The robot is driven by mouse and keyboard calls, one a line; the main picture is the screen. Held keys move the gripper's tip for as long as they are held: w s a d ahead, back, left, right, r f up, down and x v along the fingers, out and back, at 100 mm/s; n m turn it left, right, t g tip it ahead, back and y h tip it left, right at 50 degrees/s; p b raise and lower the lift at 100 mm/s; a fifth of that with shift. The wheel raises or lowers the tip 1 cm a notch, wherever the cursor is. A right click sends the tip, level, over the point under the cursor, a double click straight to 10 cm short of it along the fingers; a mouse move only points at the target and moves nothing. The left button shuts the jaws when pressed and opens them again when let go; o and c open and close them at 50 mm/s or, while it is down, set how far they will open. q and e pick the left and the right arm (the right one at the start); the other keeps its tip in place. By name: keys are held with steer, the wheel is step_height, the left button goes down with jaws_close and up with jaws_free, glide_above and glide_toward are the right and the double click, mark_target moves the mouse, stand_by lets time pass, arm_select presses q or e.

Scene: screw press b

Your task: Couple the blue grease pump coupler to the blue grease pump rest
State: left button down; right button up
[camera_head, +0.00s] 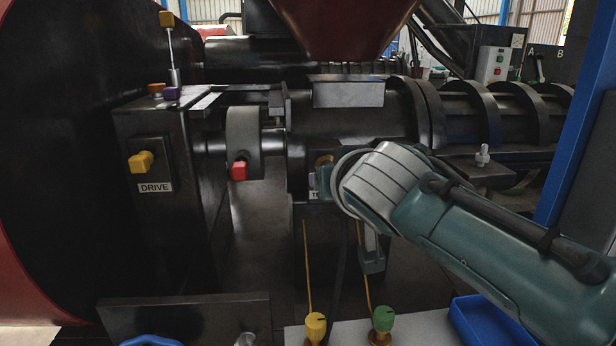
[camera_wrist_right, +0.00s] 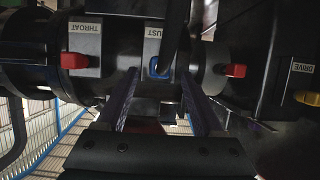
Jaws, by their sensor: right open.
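A blue coupler (camera_wrist_right: 158,67) sits at the black machine housing beside a label ending in "UST" in the right wrist view, with a dark hose at it. A bit of blue (camera_head: 325,181) also shows beside my right wrist in the head view. My right gripper (camera_wrist_right: 159,76) is open, its two dark fingers on either side of the coupler in the picture; I cannot tell whether they touch it. The blue grease pump rest cannot be made out surely; a curved blue part (camera_head: 151,340) shows at the bottom edge. My left gripper is not in view.
Red fittings (camera_wrist_right: 75,61) (camera_head: 239,170) and a yellow fitting (camera_head: 142,161) by the DRIVE label stick out nearby. A yellow knob (camera_head: 316,325) and a green knob (camera_head: 384,318) with thin lines stand in front. A blue tray (camera_head: 490,322) lies lower right.

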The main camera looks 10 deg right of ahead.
steer(key=shift+x, duration=1.25)
jaws_close()
stand_by(0.4)
stand_by(0.5)
